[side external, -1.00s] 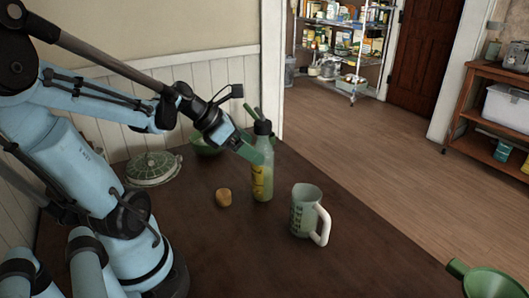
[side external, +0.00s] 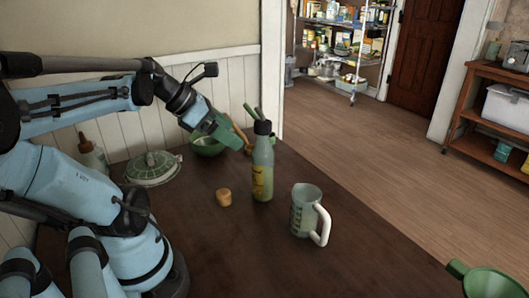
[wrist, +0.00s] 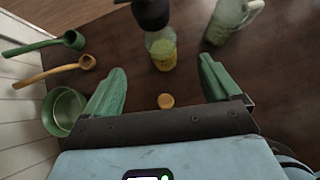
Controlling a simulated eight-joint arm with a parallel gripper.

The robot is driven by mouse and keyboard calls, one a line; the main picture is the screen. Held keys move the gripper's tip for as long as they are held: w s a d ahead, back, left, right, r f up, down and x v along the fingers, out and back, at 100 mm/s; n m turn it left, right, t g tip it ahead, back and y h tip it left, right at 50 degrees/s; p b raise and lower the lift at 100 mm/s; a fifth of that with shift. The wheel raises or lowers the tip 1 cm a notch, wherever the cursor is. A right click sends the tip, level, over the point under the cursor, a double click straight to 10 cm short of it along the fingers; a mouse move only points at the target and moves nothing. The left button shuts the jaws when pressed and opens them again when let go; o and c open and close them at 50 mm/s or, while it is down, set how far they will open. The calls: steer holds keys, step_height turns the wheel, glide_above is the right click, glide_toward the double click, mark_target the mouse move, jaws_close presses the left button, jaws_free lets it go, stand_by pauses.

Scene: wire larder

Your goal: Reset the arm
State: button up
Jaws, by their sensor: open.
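My gripper (side external: 232,137) is raised above the back of the dark table in the side view, behind and left of the bottle. In the wrist view my gripper (wrist: 163,88) has its two green fingers wide apart with nothing between them. The bottle (side external: 262,171), greenish with a yellow label and black cap, stands upright on the table; it also shows in the wrist view (wrist: 161,52), ahead of the fingers and apart from them. A small tan cork-like piece (side external: 224,197) stands on the table left of the bottle.
A mug (side external: 305,212) stands right of the bottle. A green bowl (side external: 207,147), a lidded green dish (side external: 153,168) and a dispenser bottle (side external: 92,157) are at the back left. Green and yellow ladles (wrist: 55,71) lie near the bowl.

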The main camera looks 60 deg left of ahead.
steer(key=w+d+f+m+g+y, duration=0.1)
steer(key=d+m, duration=0.6)
steer(key=m, duration=1)
steer(key=w+d+f+m, duration=0.3)
steer(key=d+m, duration=0.4)
steer(key=m, duration=0.9)
steer(key=shift+w+d+f+m+g+y, duration=0.2)
steer(key=shift+f+m+g+y, duration=0.15)
steer(key=shift+m+g+y, duration=0.05)
